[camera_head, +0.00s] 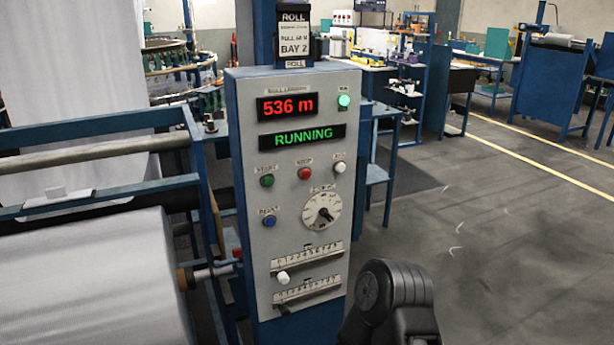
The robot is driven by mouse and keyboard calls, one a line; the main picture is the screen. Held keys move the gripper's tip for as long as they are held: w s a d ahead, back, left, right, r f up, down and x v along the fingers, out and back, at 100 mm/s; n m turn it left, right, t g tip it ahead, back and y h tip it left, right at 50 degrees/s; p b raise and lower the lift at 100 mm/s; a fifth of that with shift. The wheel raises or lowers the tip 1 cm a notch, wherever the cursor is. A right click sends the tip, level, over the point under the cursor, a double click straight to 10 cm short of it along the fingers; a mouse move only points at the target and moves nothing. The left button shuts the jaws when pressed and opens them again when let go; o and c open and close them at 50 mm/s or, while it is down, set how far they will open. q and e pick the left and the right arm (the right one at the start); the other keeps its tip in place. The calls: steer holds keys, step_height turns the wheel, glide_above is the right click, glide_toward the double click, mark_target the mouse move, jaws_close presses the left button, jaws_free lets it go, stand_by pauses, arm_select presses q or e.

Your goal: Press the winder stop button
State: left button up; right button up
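The winder control panel (240,200) is a light grey face on a blue post in the middle of the view. The red button (305,173), under a small label that seems to read STOP, sits between a green button (267,181) and a white button (340,167). A blue button (269,221) is below the green one. The red display (288,106) reads 536 m and the green display (303,137) reads RUNNING. A black link of my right arm shows at the bottom, right of the panel; no gripper fingers show. My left gripper is not in view.
A white fabric roll (90,285) in a blue frame stands close on the left. Open floor (500,250) lies to the right, with workbenches behind.

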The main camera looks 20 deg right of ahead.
steer(key=shift+c, duration=0.4)
jaws_close()
stand_by(1.3)
